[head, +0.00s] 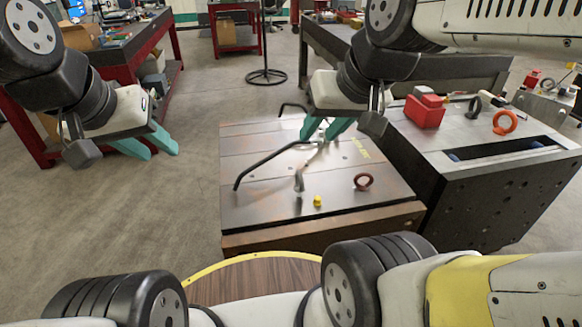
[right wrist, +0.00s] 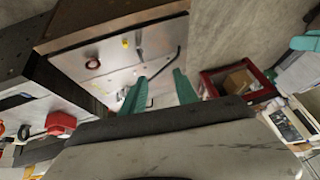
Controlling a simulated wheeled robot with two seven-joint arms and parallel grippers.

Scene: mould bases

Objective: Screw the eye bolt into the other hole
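A dark red eye bolt (head: 363,181) stands on the top plate of the low mould base (head: 245,207), near its front right; it also shows in the right wrist view (right wrist: 92,63). An orange eye bolt (head: 504,122) and a black one (head: 474,107) are on the taller block at right. Small dark holes show on the plate, but I cannot tell which is the task's hole. My right gripper (head: 318,138) is open and empty above the back of the plate, apart from the dark red eye bolt. My left gripper (head: 163,152) is open and empty, left of the mould base.
A bent black bar (head: 268,160) and a small yellow piece (head: 317,201) are on the plate. A grey metal piece (head: 299,181) stands near its middle. A red object (head: 425,110) sits on the taller block (head: 470,190). Floor at left is clear.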

